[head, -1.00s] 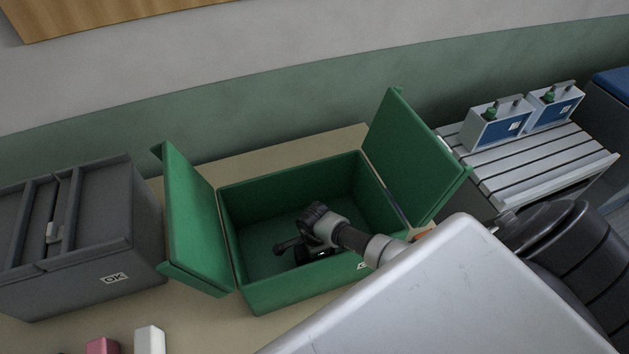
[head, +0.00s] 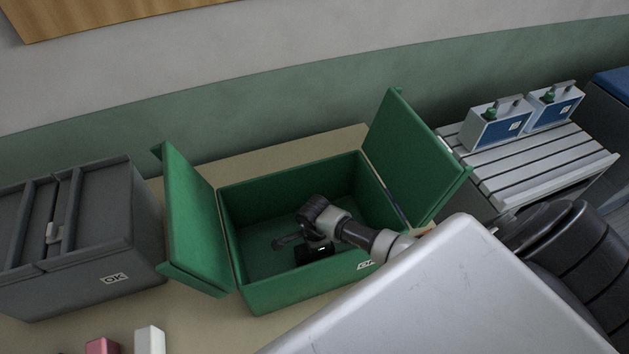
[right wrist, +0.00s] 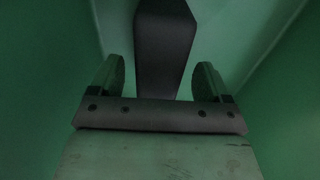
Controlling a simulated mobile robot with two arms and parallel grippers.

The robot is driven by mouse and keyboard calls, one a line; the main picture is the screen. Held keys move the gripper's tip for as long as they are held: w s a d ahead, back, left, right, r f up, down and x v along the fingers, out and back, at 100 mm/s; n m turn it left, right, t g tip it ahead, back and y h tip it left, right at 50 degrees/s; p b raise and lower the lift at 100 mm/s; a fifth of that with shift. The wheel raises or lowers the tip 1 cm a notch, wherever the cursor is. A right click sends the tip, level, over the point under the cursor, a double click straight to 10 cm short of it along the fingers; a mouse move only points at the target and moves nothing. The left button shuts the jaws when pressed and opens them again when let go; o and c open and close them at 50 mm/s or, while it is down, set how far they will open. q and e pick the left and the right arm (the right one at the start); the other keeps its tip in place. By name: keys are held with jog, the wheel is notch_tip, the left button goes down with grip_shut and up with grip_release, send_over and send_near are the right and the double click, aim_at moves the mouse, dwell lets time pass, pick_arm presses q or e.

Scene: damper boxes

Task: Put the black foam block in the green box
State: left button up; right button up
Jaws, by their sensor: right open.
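The green box (head: 290,285) stands open on the table in the head view, its two flaps spread to the sides. My right gripper (head: 298,246) reaches down inside it. In the right wrist view my right gripper (right wrist: 159,72) is open, its two fingers apart. The black foam block (right wrist: 165,40) shows there as a dark, long shape beyond and between the fingers, with a gap on each side. Green walls surround it. In the head view I cannot tell the block apart from the dark gripper parts. My left gripper is not in view.
A closed grey box (head: 75,235) stands left of the green box. A pink block (head: 102,346) and a white block (head: 149,340) are at the bottom edge. A slatted rack (head: 540,160) with two blue-fronted units (head: 500,128) is at the right.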

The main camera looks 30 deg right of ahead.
notch_tip(320, 180, up, 9)
jog(key=shift+r+b, duration=0.15)
jog(key=shift+b, duration=0.45)
